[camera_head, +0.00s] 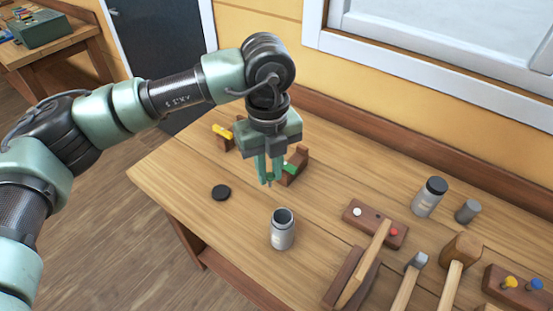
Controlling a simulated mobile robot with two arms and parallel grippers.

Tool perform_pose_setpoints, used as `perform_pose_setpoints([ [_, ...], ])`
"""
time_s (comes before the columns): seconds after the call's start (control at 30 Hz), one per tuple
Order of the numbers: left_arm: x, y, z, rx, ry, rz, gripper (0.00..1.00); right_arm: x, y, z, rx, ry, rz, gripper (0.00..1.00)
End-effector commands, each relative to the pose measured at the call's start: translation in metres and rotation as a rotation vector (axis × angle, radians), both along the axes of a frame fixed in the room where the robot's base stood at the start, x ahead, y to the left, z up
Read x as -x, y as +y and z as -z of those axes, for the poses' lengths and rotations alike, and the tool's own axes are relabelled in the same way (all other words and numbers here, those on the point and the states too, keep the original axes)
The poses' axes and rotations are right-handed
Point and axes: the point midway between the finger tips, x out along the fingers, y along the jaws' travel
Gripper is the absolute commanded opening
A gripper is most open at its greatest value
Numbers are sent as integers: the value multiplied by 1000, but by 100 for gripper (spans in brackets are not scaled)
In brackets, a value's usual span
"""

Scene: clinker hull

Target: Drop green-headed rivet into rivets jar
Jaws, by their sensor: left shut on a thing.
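My left gripper (267,181) points down over the bench and is shut on a small green-headed rivet (269,177); its fingers hide most of the rivet. An open grey jar (283,239) with a pale label stands upright on the bench, below and slightly right of the gripper in the picture. Its dark mouth faces up, and the label is too small to read. A black round lid (221,192) lies flat to the jar's left. The gripper and rivet are apart from the jar. My right gripper is not in view.
A wooden block with a green part (299,160) stands behind the gripper. On the right are a black-lidded jar (428,198), a grey cylinder (467,211), a brown block with white and red heads (376,222), and several wooden-handled tools. The bench (185,165) is clear left of the lid.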

Motion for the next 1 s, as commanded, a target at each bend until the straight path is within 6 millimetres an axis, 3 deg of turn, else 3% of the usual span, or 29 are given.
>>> perform_pose_setpoints([
  [0.1, -1, -9, -6, -1, 0, -181, 0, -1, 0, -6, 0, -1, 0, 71],
  [0.3, -2, -14, -6, -1, 2, -316, 0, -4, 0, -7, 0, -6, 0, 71],
  [1.0, -2, -14, 53, -1, 2, -322, 0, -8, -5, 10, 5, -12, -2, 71],
])
